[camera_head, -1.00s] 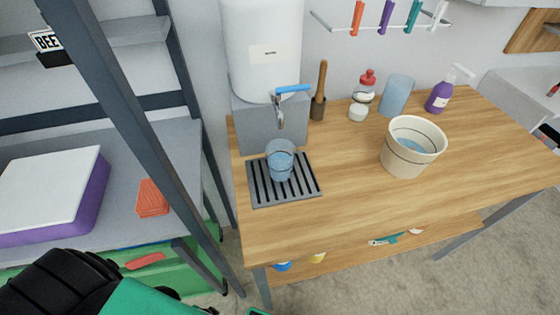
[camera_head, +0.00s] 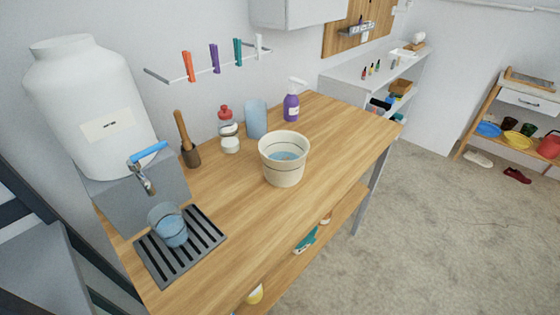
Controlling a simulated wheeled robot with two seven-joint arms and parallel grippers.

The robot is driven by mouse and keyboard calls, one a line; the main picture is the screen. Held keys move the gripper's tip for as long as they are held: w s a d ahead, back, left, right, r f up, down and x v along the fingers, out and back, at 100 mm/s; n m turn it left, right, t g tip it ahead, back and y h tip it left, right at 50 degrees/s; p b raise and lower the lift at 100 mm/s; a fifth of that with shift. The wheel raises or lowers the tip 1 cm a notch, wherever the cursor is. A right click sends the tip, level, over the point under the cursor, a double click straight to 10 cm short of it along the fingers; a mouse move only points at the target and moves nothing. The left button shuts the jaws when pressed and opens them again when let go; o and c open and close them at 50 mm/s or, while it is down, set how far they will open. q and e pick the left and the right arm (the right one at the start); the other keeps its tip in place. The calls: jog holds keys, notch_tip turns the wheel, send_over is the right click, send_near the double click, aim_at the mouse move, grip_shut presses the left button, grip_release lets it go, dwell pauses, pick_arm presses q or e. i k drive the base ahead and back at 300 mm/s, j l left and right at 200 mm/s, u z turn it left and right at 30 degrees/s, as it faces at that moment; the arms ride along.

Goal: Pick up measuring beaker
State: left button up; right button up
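A blue translucent cup (camera_head: 168,226), which looks like the measuring beaker, stands upright on the black slatted drip tray (camera_head: 204,253) at the left end of the wooden table. It sits below the blue-handled tap (camera_head: 146,171) of the large white water container (camera_head: 95,105). Any markings on the cup are too small to read. Neither of my grippers shows in the head view.
A cream bucket (camera_head: 284,160) with something blue inside stands mid-table. The front of the wooden table (camera_head: 262,215) is clear.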

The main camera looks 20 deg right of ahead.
aim_at(166, 219)
jog(key=k+l, duration=0.2)
jog(key=l, duration=0.15)
jog(key=k+l+z, duration=0.1)
jog(key=k+l, duration=0.35)
jog(key=l, duration=0.2)
jog(key=k+l, duration=0.2)
jog(key=l, duration=0.15)
jog(key=z, duration=0.05)
